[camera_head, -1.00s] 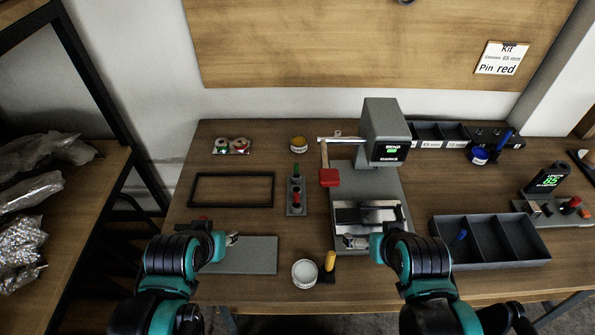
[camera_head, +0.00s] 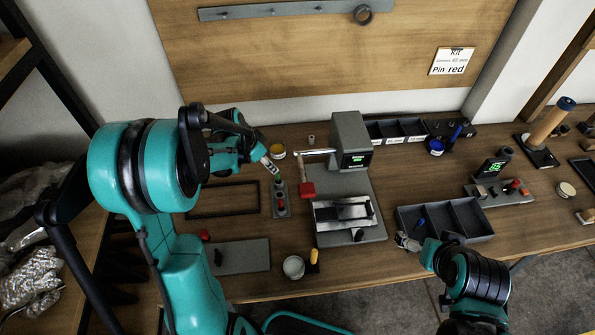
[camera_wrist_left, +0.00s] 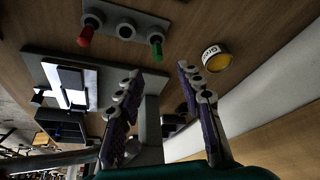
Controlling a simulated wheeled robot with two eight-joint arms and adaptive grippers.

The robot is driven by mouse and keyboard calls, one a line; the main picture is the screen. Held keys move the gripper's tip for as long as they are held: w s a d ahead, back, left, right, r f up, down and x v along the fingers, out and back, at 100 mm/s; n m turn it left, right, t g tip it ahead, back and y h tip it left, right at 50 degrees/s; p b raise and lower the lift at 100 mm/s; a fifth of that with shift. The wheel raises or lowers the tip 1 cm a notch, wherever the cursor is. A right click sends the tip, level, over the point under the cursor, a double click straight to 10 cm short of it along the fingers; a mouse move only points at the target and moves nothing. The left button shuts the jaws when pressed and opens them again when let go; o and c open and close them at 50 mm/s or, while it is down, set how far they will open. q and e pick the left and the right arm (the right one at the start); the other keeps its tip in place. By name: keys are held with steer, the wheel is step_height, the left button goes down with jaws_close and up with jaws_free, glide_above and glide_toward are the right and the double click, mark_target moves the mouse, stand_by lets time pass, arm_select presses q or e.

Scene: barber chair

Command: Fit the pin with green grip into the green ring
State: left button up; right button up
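The pin with green grip (camera_head: 279,181) stands in a small grey block (camera_head: 282,212), beside a pin with red grip (camera_head: 281,204). In the left wrist view the green grip (camera_wrist_left: 156,46) lies just beyond the fingertips, roughly between them. My left gripper (camera_head: 272,167) is just above the green grip; its two fingers (camera_wrist_left: 157,73) are spread apart with nothing between them. The green ring is not visible; my left arm covers the table's back left. My right gripper (camera_head: 404,241) is by the front left corner of the dark compartment tray (camera_head: 448,240); its finger opening is unclear.
A grey press (camera_head: 351,145) with a red-ended lever (camera_head: 307,190) stands right of the pin block. A yellow-topped tin (camera_head: 277,152) is behind it. A black frame (camera_head: 215,213) and grey plate (camera_head: 243,257) lie left. A white cup (camera_head: 293,267) and yellow-handled tool (camera_head: 314,257) are in front.

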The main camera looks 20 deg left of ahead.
mark_target(278, 173)
arm_select(q)
steer(key=b+x, duration=0.2)
steer(key=x, duration=0.6)
steer(key=shift+w+d+f+b, duration=0.1)
steer(key=shift+d+f+b, duration=0.1)
steer(key=shift+f+b, duration=0.15)
steer(key=shift+r, duration=0.1)
steer(key=shift+c, duration=0.2)
jaws_close()
